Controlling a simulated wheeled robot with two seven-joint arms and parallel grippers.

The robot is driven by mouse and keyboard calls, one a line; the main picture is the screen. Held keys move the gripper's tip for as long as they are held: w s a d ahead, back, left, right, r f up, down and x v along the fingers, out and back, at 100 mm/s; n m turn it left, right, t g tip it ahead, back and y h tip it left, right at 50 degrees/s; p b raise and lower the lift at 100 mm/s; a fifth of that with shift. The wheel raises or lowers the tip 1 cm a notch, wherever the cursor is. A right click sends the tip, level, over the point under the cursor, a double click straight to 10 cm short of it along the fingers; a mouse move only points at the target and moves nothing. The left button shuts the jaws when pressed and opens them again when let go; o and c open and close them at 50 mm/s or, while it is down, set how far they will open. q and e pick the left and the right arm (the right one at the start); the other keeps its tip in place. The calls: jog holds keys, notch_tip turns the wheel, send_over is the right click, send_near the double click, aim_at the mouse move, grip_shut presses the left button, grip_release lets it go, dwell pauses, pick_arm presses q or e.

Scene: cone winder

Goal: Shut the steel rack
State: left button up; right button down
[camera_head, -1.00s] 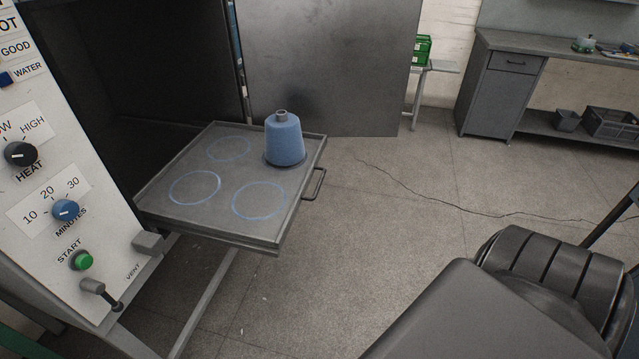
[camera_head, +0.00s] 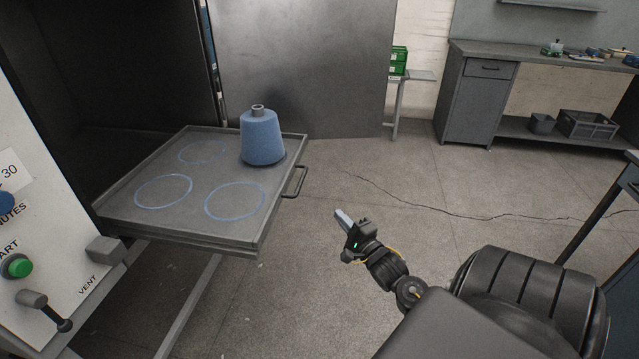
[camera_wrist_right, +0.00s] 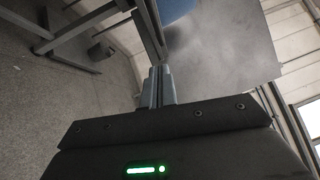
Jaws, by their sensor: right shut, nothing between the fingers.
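The steel rack (camera_head: 230,233) is a flat grey tray pulled out of the dark cabinet opening (camera_head: 90,80). It has a bar handle (camera_head: 295,182) on its right front edge. A blue cone (camera_head: 262,138) stands upright in one of its marked places; three blue circles on it are empty. My right gripper (camera_head: 341,216) is shut and empty, to the right of the handle and apart from it. Its shut fingers also show in the right wrist view (camera_wrist_right: 157,86). My left gripper is not in view.
The cabinet's open steel door (camera_head: 305,65) stands behind the rack. A control panel (camera_head: 50,270) with knobs and a vent lever is at the left. A workbench (camera_head: 475,95) and a stand with green crates (camera_head: 398,62) are at the back. Floor right of the rack is clear.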

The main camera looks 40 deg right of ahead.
jog(key=a+x, duration=0.2)
jog(key=x, duration=1)
jog(key=shift+w+a+r, duration=0.2)
jog(key=shift+w+a, duration=0.2)
jog(key=shift+w, duration=0.1)
